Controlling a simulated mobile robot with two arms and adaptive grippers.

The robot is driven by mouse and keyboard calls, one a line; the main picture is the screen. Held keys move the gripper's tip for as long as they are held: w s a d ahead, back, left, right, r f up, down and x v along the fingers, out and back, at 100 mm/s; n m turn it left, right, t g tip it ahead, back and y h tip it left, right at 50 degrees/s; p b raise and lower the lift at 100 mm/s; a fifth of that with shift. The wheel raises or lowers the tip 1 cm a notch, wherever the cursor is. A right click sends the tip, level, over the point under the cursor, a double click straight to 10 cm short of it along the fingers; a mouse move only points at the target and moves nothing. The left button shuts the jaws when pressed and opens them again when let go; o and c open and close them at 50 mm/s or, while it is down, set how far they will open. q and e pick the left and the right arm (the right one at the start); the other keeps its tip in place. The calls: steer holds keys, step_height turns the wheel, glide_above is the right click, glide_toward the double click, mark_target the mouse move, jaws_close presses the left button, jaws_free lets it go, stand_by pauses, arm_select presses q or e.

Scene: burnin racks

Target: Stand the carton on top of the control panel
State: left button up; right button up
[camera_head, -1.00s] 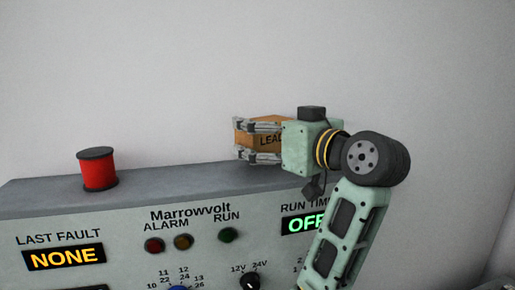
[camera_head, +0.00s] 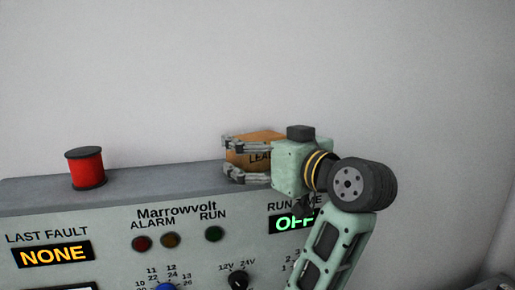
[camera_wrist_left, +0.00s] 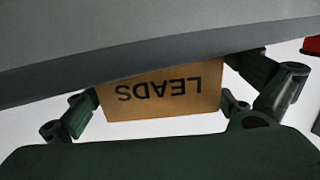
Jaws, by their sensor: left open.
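The carton (camera_head: 246,154) is a small orange-brown box marked LEADS. It stands at the top of the grey control panel (camera_head: 150,181), towards its right end, and looks to be resting there. My left gripper (camera_head: 229,157) is open around it, one finger above the other in the head view. In the left wrist view the carton (camera_wrist_left: 160,92) appears upside down between the two fingers (camera_wrist_left: 166,107), against the panel's edge (camera_wrist_left: 150,57). A narrow gap shows beside the right-hand finger. The gripper body hides part of the carton in the head view. My right gripper is not in view.
A red spool (camera_head: 86,168) with dark ends stands on the panel top at the left, well clear of the carton. The panel top between them is free. A plain pale wall (camera_head: 150,70) rises behind the panel.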

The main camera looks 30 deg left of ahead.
arm_select(q)
steer(key=shift+d+f, duration=0.1)
steer(key=shift+d, duration=0.1)
steer(key=b+v, duration=0.3)
steer(key=v, duration=0.3)
steer(key=shift+s+d, duration=0.35)
steer(key=shift+d, duration=0.1)
steer(key=shift+a, duration=0.1)
